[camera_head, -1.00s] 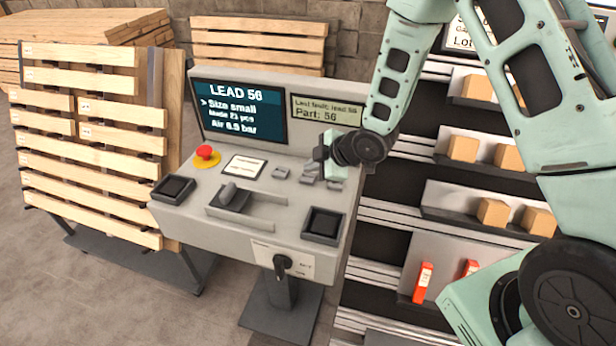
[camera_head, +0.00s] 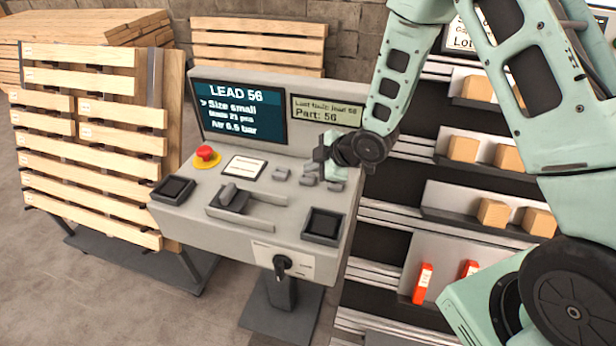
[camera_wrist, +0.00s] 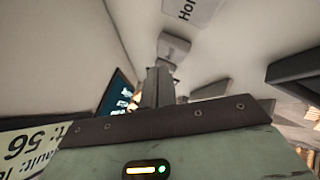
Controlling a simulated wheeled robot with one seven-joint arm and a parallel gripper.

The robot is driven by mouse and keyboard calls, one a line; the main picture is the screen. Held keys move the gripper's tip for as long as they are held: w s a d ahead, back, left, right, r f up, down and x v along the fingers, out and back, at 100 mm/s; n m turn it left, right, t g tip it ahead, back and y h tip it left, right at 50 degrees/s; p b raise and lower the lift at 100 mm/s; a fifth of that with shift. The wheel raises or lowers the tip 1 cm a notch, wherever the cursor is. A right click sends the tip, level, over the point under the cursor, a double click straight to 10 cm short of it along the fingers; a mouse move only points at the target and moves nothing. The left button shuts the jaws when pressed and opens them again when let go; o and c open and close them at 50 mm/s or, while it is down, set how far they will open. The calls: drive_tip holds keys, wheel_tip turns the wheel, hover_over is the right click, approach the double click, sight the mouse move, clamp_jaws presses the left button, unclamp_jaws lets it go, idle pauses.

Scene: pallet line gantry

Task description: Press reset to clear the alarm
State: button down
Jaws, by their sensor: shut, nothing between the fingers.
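The grey control console (camera_head: 185,215) stands in the middle of the head view. Its dark screen (camera_head: 238,110) reads "LEAD 56" and "Size small"; a small pale display (camera_head: 327,110) reads "Last fault: lead 56" and "Part: 56". Small grey push controls sit in a row on the panel, one at the left end (camera_head: 281,174); their labels are unreadable here. My gripper (camera_head: 319,162) is shut and empty, above the right part of this row. In the wrist view its fingers (camera_wrist: 157,84) point toward a grey control (camera_wrist: 174,47). Contact cannot be told.
A red mushroom button (camera_head: 206,153) on a yellow base, a lever (camera_head: 228,192) and two dark square pads, one at front right (camera_head: 323,225), are on the panel. A rotary handle (camera_head: 282,265) is on the front. Shelves with boxes (camera_head: 464,149) stand right; a pallet (camera_head: 90,155) stands left.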

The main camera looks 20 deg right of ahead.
sight(312, 179)
drive_tip(key=shift+f, duration=0.15)
idle(0.4)
drive_tip(key=shift+f+b, duration=0.3)
drive_tip(key=shift+b, duration=0.2)
drive_tip(key=shift+f+b, duration=0.45)
idle(0.5)
drive_tip(key=shift+r, duration=0.1)
drive_tip(key=shift+r+p, duration=0.6)
drive_tip(key=shift+r, duration=0.2)
drive_tip(key=shift+r, duration=0.1)
wheel_tip(312, 179, up, 5)
drive_tip(key=p, duration=0.3)
drive_tip(key=shift+p, duration=0.35)
idle(0.5)
